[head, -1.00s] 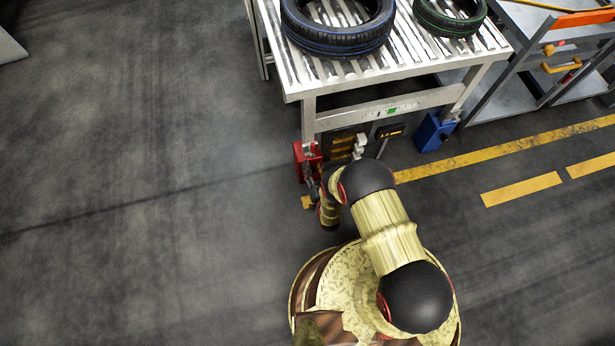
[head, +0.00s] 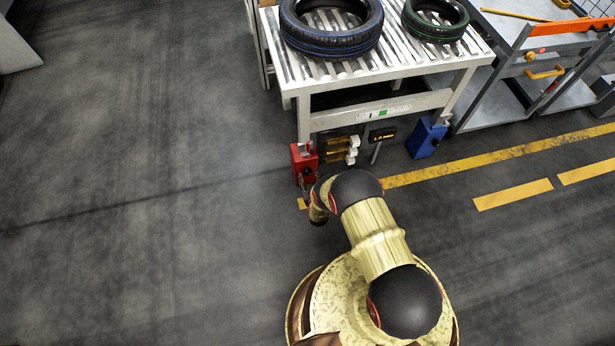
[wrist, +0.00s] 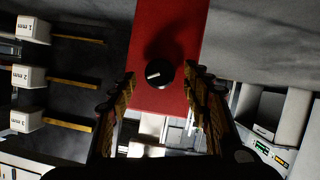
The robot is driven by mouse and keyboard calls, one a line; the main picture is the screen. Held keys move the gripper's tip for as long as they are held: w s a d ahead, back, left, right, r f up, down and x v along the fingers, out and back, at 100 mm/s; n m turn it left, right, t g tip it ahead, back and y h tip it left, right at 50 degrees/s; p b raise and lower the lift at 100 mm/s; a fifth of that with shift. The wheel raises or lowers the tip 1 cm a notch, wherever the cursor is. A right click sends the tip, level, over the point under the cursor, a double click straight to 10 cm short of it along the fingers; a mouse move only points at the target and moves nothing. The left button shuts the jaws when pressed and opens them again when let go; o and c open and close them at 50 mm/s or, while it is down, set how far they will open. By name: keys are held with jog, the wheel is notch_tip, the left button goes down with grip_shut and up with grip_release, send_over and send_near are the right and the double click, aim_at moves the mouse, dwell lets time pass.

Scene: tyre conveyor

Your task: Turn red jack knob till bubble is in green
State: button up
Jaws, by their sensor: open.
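The red jack (head: 303,163) stands on the floor under the conveyor's near left leg. In the wrist view its red face (wrist: 165,40) bears a round black knob (wrist: 159,73) with a white pointer mark. My gripper (wrist: 160,84) is open, with one finger on each side of the knob. I cannot tell whether either finger touches it. In the head view my gripper is mostly hidden by my wrist, close in front of the red jack. A level with a green patch (head: 383,113) is on the conveyor's front beam. The bubble is too small to make out.
A blue jack (head: 427,137) stands under the right leg. Between the legs are a lit display (head: 382,135) and yellow bars with white blocks (head: 352,142). A blue-striped tyre (head: 332,45) and a green-striped tyre (head: 435,30) lie on the rollers. Floor to the left is clear.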

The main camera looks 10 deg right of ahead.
jog(key=shift+b+x, duration=0.35)
jog(key=shift+x, duration=0.8)
jog(key=shift+c, duration=1.1)
jog(key=c, duration=0.9)
jog(key=shift+c, duration=0.2)
jog(key=shift+r+m, duration=0.1)
jog(key=shift+m, duration=0.2)
jog(key=m+y, duration=0.2)
jog(key=m, duration=0.1)
jog(key=shift+d+y, duration=0.25)
jog(key=shift+y, duration=0.05)
jog(key=m+y, duration=0.2)
jog(key=m, duration=0.2)
jog(key=shift+t+y, duration=0.3)
jog(key=shift+d, duration=0.1)
